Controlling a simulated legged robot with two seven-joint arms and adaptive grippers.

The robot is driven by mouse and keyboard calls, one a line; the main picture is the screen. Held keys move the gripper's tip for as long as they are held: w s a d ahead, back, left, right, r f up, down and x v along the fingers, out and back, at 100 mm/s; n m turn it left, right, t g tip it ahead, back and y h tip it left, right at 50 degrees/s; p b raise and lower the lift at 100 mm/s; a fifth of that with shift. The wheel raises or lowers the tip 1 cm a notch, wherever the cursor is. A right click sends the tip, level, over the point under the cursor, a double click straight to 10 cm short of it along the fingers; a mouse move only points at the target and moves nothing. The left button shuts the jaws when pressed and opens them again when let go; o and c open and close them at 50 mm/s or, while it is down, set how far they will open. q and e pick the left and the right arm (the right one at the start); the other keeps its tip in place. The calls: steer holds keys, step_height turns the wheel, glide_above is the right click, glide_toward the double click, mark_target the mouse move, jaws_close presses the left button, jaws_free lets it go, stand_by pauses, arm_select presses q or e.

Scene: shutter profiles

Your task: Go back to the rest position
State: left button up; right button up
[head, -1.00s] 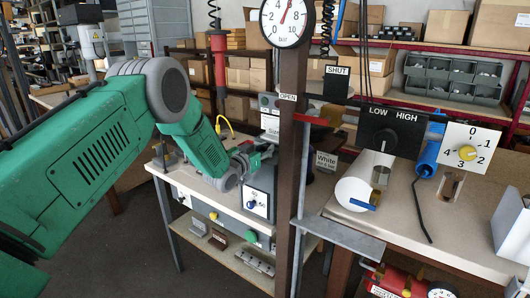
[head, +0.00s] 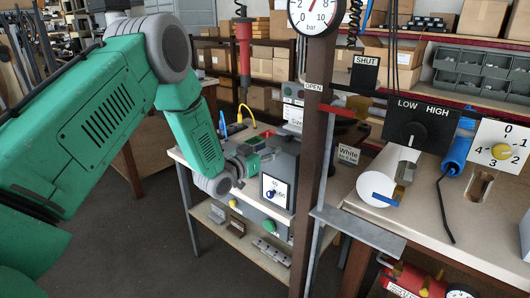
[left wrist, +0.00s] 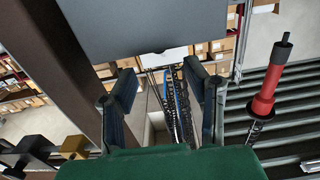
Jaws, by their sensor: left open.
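My green left arm comes in from the left in the head view. Its gripper (head: 248,158) is small and partly lost against the grey box on the small bench, left of the brown post (head: 314,170). In the left wrist view the two dark fingers (left wrist: 163,95) stand wide apart, with nothing held between them. Coiled black and blue hoses (left wrist: 180,110) show behind the gap. My right gripper is in neither view.
The brown post also rises at the left of the wrist view (left wrist: 62,70). A red hanging tool (head: 243,55) is above the small bench; it shows at right in the wrist view (left wrist: 266,95). The right bench (head: 450,215) carries a white cylinder (head: 365,190) and a blue handle (head: 456,155).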

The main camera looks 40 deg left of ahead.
arm_select(q)
steer(key=shift+s+a, duration=0.1)
steer(key=shift+s, duration=0.85)
